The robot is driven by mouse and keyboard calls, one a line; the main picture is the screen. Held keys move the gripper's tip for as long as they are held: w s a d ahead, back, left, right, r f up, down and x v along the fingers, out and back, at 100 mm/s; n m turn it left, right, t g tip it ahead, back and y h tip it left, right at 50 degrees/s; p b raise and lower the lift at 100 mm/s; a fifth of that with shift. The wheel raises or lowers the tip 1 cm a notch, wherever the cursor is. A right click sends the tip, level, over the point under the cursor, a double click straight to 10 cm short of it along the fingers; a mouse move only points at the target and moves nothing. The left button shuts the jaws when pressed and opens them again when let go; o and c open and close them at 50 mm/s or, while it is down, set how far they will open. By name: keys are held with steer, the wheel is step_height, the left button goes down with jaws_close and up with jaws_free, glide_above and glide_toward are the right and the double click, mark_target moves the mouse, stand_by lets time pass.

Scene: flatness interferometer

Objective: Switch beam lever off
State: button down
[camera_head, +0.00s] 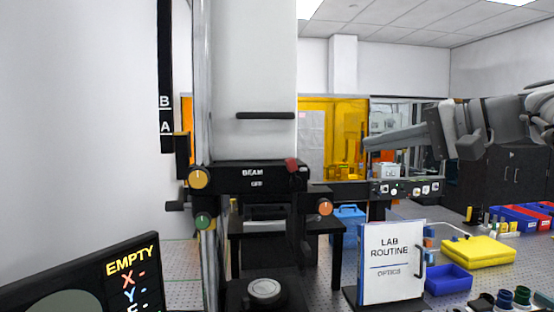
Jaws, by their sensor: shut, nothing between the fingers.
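A black box (232,176) marked "BEAM" stands left of centre on the instrument column, with a smaller, hard-to-read label below that word. A red knob (291,164), which looks like the beam lever's end, sits at the box's upper right edge. My gripper (370,144) reaches in from the right, pointing left. It is shut and empty, to the right of the red knob and a little higher in the picture, apart from it. The rest of the lever is hard to make out.
An orange knob (325,207) and a yellow-orange knob (198,178) flank the box. A "LAB ROUTINE" sign (391,262) stands front right. A screen (88,281) reading "EMPTY" is at lower left. A yellow case (478,250) and blue bin (448,280) lie on the right.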

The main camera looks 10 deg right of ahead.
steer(key=p, duration=0.1)
glide_toward(294, 174)
step_height(294, 174, up, 3)
steer(key=w, duration=0.3)
steer(key=a, duration=0.1)
steer(key=a+f, duration=0.1)
steer(key=a, duration=0.2)
steer(key=shift+w+f, duration=0.1)
steer(key=shift+f, duration=0.3)
steer(key=shift+a+r+n+g+h+p, duration=0.15)
steer(key=shift+a+n+g+h+p, duration=0.15)
steer(key=shift+n+h+p, duration=0.1)
steer(key=a+n+h+p, duration=0.1)
steer(key=h, duration=0.1)
steer(key=a+n+g+h, duration=0.1)
steer(key=a+n+h, duration=0.1)
steer(key=h, duration=0.1)
steer(key=a+f+n+h+p, duration=0.1)
steer(key=a+h, duration=0.1)
steer(key=shift+n+g+h+p, duration=0.3)
steer(key=shift+p, duration=0.05)
steer(key=shift+d+f, duration=0.1)
steer(key=shift+d, duration=0.15)
